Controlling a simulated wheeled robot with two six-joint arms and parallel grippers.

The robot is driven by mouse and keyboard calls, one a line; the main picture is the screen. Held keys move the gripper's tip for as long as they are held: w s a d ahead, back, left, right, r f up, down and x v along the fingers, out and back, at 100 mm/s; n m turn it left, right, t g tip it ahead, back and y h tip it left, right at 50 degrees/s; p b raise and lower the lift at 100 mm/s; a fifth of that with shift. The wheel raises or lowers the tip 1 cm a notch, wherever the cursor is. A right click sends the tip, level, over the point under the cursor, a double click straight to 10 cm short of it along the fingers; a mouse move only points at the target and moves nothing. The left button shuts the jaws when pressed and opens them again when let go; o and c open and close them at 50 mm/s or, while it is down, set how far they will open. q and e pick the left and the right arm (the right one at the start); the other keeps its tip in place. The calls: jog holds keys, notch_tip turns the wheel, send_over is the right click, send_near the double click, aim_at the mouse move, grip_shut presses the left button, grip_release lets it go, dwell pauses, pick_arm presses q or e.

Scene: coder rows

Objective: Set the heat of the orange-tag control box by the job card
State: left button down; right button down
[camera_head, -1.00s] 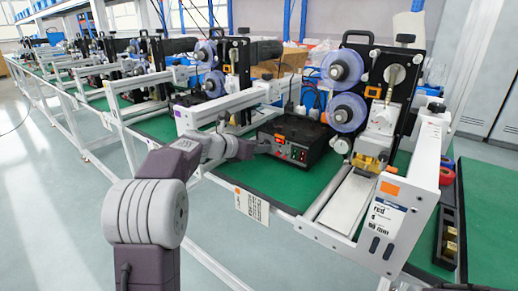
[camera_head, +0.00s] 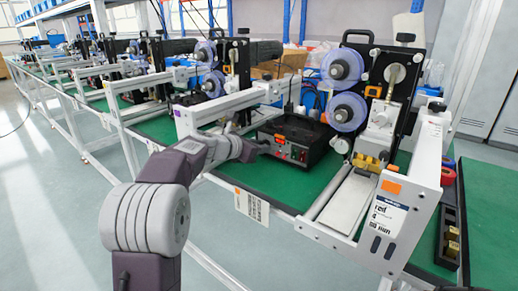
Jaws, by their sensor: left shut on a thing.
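The black control box (camera_head: 310,140) stands on the green bench top, with an orange tag (camera_head: 280,139) on its front. Lit indicators show at the right of its front panel. My left gripper (camera_head: 264,149) is at the left part of this panel, small and dark. It is shut on what appears to be the box's heat knob, which the fingers hide. The job card (camera_head: 388,219) is on the white frame end at the right, below an orange patch. It shows "red", a "4" and a blurred bottom line. My right gripper is not in view.
A machine with blue-violet rollers (camera_head: 346,66) stands behind and right of the box. A white rail (camera_head: 225,104) runs behind my left wrist. A code sheet (camera_head: 251,206) hangs at the bench's front edge. Green bench surface (camera_head: 287,187) lies clear before the box.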

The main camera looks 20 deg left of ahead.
pick_arm(q)
jog(key=shift+d+f+m+t+y+b, duration=0.15)
jog(key=shift+m+t+y+b, duration=0.15)
jog(key=shift+m+y+b, duration=0.55)
jog(key=shift+m+t+b, duration=0.3)
jog(key=shift+m+b, duration=0.25)
jog(key=shift+m, duration=0.2)
jog(key=shift+y, duration=0.25)
jog(key=c, duration=1.4)
grip_release()
jog(key=shift+c, duration=0.2)
jog(key=shift+s, duration=0.1)
jog(key=p+v, duration=0.1)
jog(key=v, duration=0.7)
jog(key=shift+s+r, duration=0.25)
jog(key=shift+s, duration=0.25)
